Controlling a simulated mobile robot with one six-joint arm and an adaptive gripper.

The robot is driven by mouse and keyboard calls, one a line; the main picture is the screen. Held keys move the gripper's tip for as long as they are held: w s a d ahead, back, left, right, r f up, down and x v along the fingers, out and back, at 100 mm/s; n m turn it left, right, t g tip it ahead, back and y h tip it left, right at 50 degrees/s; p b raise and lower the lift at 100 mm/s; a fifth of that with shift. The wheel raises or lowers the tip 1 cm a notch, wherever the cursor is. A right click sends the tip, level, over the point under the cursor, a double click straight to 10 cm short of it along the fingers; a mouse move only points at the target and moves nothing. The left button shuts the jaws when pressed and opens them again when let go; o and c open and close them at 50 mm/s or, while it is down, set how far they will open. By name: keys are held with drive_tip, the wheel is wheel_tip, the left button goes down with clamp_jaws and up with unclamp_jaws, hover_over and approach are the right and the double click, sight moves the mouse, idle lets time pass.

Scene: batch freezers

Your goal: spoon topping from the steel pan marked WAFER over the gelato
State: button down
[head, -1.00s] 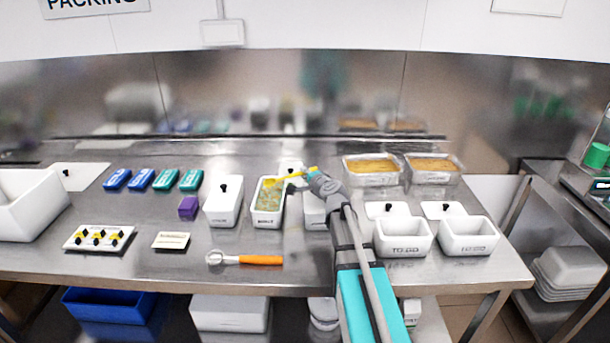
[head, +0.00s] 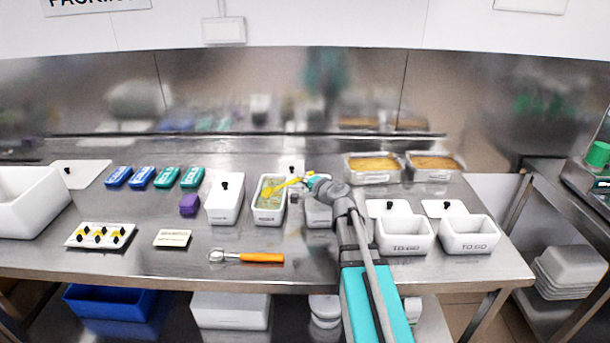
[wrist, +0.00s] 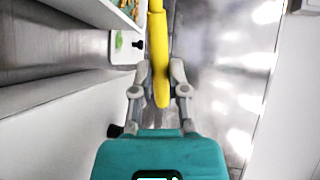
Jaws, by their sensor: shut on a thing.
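My gripper (head: 311,180) is shut on the handle of a yellow spoon (head: 288,185); the wrist view shows the handle (wrist: 158,50) between the fingers (wrist: 160,85). The spoon points left, its far end over the open white tub (head: 268,217) of pale green-yellow gelato (head: 269,198). I cannot tell whether the spoon touches the gelato or carries anything. In the wrist view, orange bits (wrist: 127,4) show inside a tub at the top edge. Two steel pans with orange-brown contents, the left pan (head: 372,178) and right pan (head: 433,175), stand at the back right; their labels are unreadable.
A lidded white tub (head: 223,205) stands left of the gelato, and another white tub (head: 318,214) lies under my gripper. Two TO GO tubs (head: 404,244) (head: 470,240) stand at the right. An orange-handled scoop (head: 262,257) lies in front.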

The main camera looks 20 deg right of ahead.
drive_tip(key=shift+s+a+n+g+y, duration=1.2)
drive_tip(key=shift+s+a+n+y, duration=0.6)
drive_tip(key=shift+s, duration=2.15)
drive_tip(key=shift+s+a+n+g+y, duration=1.35)
drive_tip(key=shift+s+a+y, duration=0.6)
drive_tip(key=shift+s, duration=1.95)
drive_tip(key=w+d+m+t+h, duration=0.2)
drive_tip(key=w+d, duration=0.1)
drive_tip(key=w, duration=0.3)
drive_tip(key=w+d+m+t+h, duration=0.1)
drive_tip(key=w+d+m+h, duration=0.1)
drive_tip(key=w, duration=0.4)
drive_tip(key=w+d+m+t+h, duration=0.2)
drive_tip(key=w+d+m+h, duration=0.1)
drive_tip(key=w, duration=0.3)
drive_tip(key=shift+d+r+t+h, duration=0.1)
drive_tip(key=shift+d+t+h, duration=0.25)
drive_tip(key=shift+h, duration=0.4)
drive_tip(key=shift+w+d+r+m+h, duration=0.1)
drive_tip(key=shift+w+d+m+h, duration=0.4)
drive_tip(key=shift+w+h, duration=0.2)
drive_tip(key=shift+r+p, duration=0.3)
drive_tip(key=shift+p, duration=0.8)
